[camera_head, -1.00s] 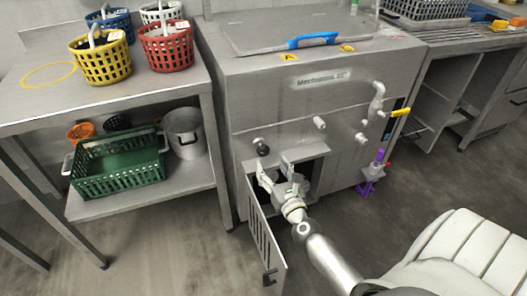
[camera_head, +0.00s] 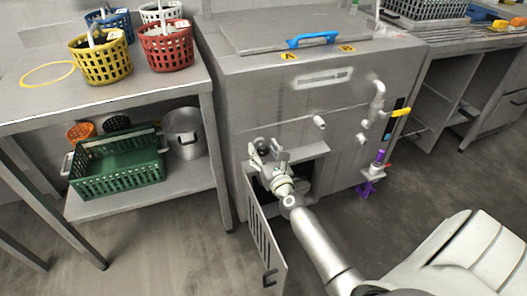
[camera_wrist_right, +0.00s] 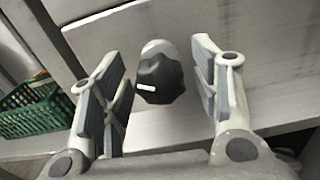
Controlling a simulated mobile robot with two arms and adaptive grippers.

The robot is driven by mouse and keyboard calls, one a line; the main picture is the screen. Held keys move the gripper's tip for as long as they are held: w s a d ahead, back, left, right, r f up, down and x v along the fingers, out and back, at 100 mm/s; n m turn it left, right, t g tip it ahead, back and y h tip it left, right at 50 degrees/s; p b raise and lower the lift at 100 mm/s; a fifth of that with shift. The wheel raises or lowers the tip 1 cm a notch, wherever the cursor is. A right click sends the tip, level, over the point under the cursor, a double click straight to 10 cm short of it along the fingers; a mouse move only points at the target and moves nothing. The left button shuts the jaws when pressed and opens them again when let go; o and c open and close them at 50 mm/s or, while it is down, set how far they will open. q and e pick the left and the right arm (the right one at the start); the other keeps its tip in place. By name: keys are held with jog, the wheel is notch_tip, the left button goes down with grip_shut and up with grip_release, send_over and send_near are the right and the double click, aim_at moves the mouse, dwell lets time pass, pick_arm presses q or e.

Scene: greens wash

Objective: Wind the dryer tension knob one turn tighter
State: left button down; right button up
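The dryer tension knob (camera_wrist_right: 160,82) is black and lobed, with a short white mark on its face and a pale stem behind it. In the right wrist view it sits between the two spread fingers of my right gripper, with a gap on each side. In the head view my right gripper (camera_head: 268,150) is open at the upper left of the machine front (camera_head: 250,122), and its fingers largely cover the knob there. My left gripper does not show.
An open slatted door (camera_head: 262,240) hangs below my right gripper, beside a dark opening. A yellow-handled lever (camera_head: 400,112) and a purple fitting (camera_head: 372,172) are at the right. A green crate (camera_head: 118,175) sits on the shelf at left.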

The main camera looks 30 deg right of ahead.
jog(key=c, duration=0.9)
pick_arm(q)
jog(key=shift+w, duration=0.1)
pick_arm(e)
jog(key=shift+m, duration=0.3)
jog(key=shift+m, duration=0.6)
jog(key=shift+m+b, duration=0.3)
jog(key=shift+m, duration=0.5)
jog(key=m, duration=0.2)
jog(key=shift+m+b, duration=0.3)
jog(key=shift+m, duration=0.1)
jog(key=m, duration=0.2)
jog(key=shift+m, duration=0.3)
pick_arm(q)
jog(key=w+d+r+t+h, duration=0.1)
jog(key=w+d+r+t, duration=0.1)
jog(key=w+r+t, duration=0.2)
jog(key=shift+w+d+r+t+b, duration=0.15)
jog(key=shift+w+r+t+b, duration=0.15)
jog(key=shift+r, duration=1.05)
pick_arm(e)
jog(key=shift+m, duration=1.4)
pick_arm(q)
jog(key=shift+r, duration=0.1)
